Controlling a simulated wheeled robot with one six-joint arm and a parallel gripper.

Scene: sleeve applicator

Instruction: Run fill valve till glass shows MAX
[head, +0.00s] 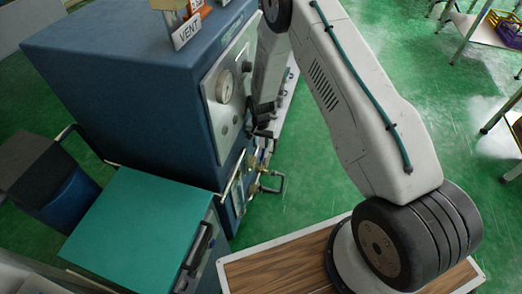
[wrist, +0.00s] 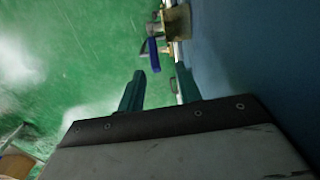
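The blue machine cabinet (head: 140,80) stands at the left in the head view, with a round gauge (head: 225,87) on its light front panel. Brass valve fittings (head: 262,165) sit low on its front, below my gripper. In the wrist view a brass fitting (wrist: 177,22) and a blue lever handle (wrist: 152,48) lie beyond my gripper (wrist: 160,75). Its two dark green fingers are apart with nothing between them, and the handle is clear of both fingertips. In the head view my arm partly covers the gripper. I cannot make out the glass level or a MAX mark.
A teal-topped cabinet (head: 140,222) stands in front of the machine, and a dark blue bin (head: 55,180) to its left. A VENT sign (head: 187,31) stands on the machine. Green floor (head: 300,185) is open right of the fittings. Tables (head: 480,30) stand at the far right.

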